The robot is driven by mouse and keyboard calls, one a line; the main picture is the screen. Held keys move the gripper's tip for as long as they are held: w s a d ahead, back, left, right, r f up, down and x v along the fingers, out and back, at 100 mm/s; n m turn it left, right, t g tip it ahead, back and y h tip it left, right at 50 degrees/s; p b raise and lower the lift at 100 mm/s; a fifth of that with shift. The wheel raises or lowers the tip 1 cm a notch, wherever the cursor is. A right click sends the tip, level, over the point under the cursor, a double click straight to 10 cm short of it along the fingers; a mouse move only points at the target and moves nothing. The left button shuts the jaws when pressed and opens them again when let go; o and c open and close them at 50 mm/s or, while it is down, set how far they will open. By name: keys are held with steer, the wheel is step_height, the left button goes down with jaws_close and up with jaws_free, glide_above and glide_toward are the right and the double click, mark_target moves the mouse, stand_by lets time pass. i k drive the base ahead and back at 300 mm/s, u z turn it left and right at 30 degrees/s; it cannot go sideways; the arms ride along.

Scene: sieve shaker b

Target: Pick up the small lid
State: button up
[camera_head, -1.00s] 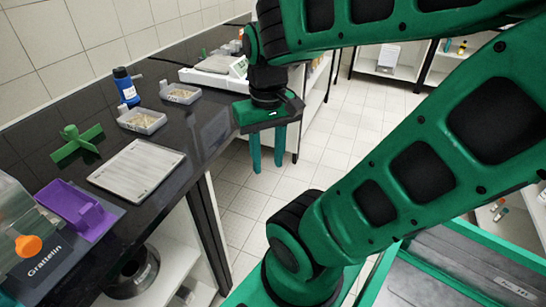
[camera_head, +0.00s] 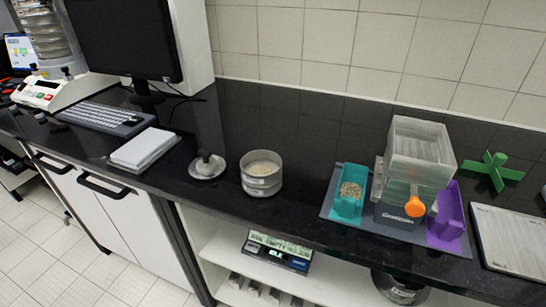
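A small round metal lid (camera_head: 207,168) with a dark upright knob lies on the black counter, left of the middle of the view. A round metal sieve (camera_head: 261,174) with pale grains in it stands just to its right, apart from it. My gripper is not in view now, and neither is the rest of my arm.
A white closed pad or book (camera_head: 145,149), a keyboard (camera_head: 105,117) and a monitor (camera_head: 125,40) are left of the lid. A grey divider box (camera_head: 418,150) with teal (camera_head: 347,205) and purple (camera_head: 444,222) trays stands right. The counter between sieve and trays is clear.

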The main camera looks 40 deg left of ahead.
mark_target(209, 166)
steer(key=u, duration=1.9)
